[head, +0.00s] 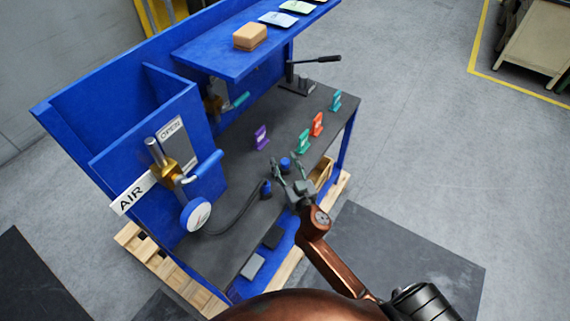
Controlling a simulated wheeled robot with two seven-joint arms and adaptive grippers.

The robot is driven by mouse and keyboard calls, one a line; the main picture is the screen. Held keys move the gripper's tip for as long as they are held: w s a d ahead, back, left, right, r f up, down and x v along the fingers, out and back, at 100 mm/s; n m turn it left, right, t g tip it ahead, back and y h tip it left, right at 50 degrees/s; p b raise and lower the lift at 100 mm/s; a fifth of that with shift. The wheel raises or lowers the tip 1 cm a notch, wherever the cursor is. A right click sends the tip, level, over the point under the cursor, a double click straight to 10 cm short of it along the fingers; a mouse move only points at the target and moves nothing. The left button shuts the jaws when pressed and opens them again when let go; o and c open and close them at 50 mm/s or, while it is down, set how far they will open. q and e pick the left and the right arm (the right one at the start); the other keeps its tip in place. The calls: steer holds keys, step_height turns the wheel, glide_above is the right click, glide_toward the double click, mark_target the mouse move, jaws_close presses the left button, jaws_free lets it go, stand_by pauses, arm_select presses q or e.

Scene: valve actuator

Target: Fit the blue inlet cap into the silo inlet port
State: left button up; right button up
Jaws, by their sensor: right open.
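A small blue cap-like piece (285,163) stands on the dark bench top, at the fingertips of my right gripper in the head view. My right gripper (287,166) is open, with its two fingers spread on either side of that piece in the picture. I cannot tell whether they touch it. A second small blue piece (266,188) stands to the left at the end of a black hose. I cannot tell for certain which blue piece is the inlet cap. I cannot pick out the silo inlet port. My left gripper is out of view.
The blue bench frame holds a brass valve (172,170) with a blue handle and a round gauge (196,214). Purple, green, red and teal tags (317,124) stand on the bench top (235,180). A black lever (318,60) stands at the back. A shelf (220,58) overhangs the rear.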

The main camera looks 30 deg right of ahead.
steer(key=shift+c, duration=0.8)
steer(key=c, duration=0.8)
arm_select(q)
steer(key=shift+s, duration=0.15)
arm_select(e)
jaws_close()
